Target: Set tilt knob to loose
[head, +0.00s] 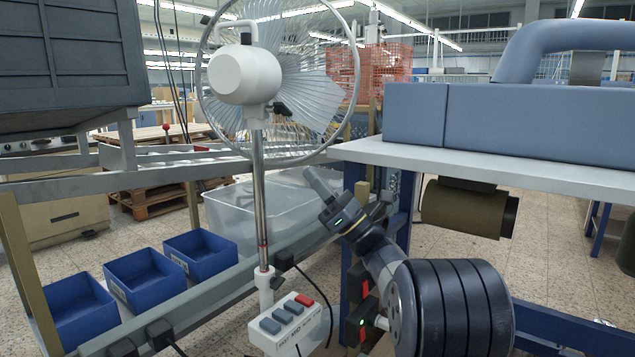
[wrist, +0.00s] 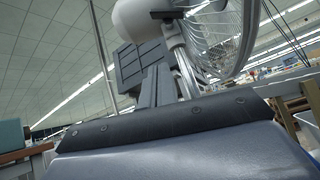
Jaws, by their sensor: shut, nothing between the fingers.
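A pedestal fan (head: 246,75) with a white motor housing and wire guard stands left of centre in the head view, on a metal pole (head: 259,190). The dark tilt knob (head: 281,108) sticks out to the right just under the housing. In the wrist view the fan (wrist: 225,40) is at the top, with a dark part that looks like the knob (wrist: 170,14) beside the housing. Whether it is set loose or tight cannot be read. My gripper (head: 309,173) is shut and empty, below and right of the knob, apart from it.
A white control box (head: 290,322) with grey buttons and a red one sits at the pole's foot. Blue bins (head: 147,279) lie at the left and a clear tub (head: 225,212) behind the pole. A workbench (head: 480,166) with blue equipment is at the right.

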